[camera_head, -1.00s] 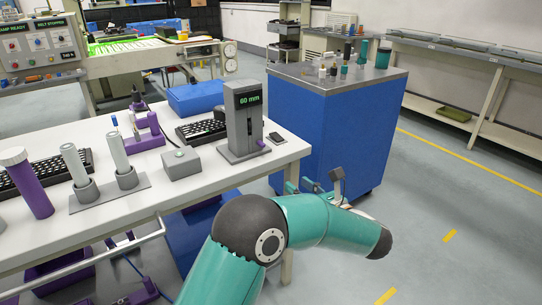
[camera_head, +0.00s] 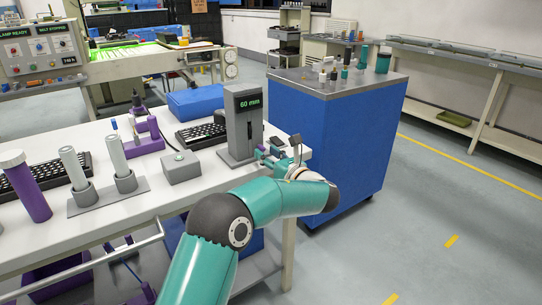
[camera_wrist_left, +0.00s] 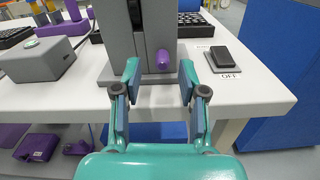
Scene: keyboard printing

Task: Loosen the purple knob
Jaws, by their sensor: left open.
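The purple knob (camera_wrist_left: 163,61) sticks out near the foot of the grey gauge stand (camera_head: 244,123), whose green display reads 60 mm. In the left wrist view the knob is ahead, between the tips of my left gripper (camera_wrist_left: 159,74). The two fingers are spread wide, with a gap on each side of the knob, and hold nothing. In the head view my left gripper (camera_head: 268,154) is at the right end of the white table, in front of the stand, and largely covers the knob. My right gripper is not in view.
A dark switch marked OFF (camera_wrist_left: 231,59) lies right of the stand. A grey box with a button (camera_head: 181,167) stands to its left, and a black keyboard (camera_head: 201,135) lies behind. A blue cabinet (camera_head: 345,150) stands beyond the table's right edge.

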